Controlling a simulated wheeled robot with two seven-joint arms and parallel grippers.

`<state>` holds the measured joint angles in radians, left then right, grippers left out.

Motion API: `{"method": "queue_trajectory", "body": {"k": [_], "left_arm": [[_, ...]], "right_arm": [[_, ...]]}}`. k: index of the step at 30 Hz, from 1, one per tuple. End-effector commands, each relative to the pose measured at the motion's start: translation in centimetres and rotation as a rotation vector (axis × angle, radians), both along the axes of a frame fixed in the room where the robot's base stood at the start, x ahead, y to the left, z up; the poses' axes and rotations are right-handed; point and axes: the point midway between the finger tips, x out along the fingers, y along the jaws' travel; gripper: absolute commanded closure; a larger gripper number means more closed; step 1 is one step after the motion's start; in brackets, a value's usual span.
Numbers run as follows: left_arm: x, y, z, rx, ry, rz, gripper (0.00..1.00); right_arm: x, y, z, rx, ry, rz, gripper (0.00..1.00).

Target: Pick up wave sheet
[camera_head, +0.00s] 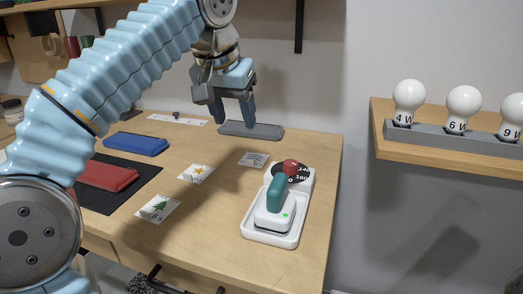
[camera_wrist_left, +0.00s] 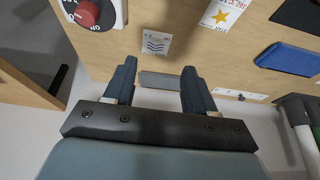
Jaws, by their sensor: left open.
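The wave sheet (camera_head: 254,160) is a small white card with dark wavy lines, lying flat on the wooden table toward its right side. It also shows in the left wrist view (camera_wrist_left: 157,43), a little beyond the fingertips and left of the middle. My left gripper (camera_head: 234,122) is open and empty, above the table's far part with fingers pointing down. In the left wrist view its two fingers (camera_wrist_left: 159,72) are spread apart, and the card is clear of both. My right gripper is not in view.
A grey tray (camera_head: 252,130) lies behind the card. A star card (camera_head: 197,173), a tree card (camera_head: 158,208), a blue case (camera_head: 136,144) and a red case (camera_head: 106,176) lie left. A bulb shelf (camera_head: 450,152) is right.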

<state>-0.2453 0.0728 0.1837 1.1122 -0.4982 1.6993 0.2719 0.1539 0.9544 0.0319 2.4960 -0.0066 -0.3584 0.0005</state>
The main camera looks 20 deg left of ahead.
Motion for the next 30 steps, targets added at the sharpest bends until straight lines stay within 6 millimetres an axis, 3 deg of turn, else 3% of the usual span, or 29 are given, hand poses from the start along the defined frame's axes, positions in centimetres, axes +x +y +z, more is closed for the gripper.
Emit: {"method": "queue_trajectory", "body": {"k": [10, 17, 24, 30], "left_arm": [[2.5, 0.1, -6.2, 0.001, 0.004, 0.002, 0.45], [3.4, 0.1, -8.1, -0.001, 0.003, 0.001, 0.45], [5.2, -0.1, -11.3, 0.0, 0.004, 0.001, 0.45], [5.6, -0.1, -12.2, 0.0, 0.001, 0.001, 0.45]], "right_arm": [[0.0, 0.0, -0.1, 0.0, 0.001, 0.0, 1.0], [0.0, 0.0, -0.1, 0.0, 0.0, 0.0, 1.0], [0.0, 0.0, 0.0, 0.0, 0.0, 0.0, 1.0], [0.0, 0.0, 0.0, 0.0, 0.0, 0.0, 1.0]]}}
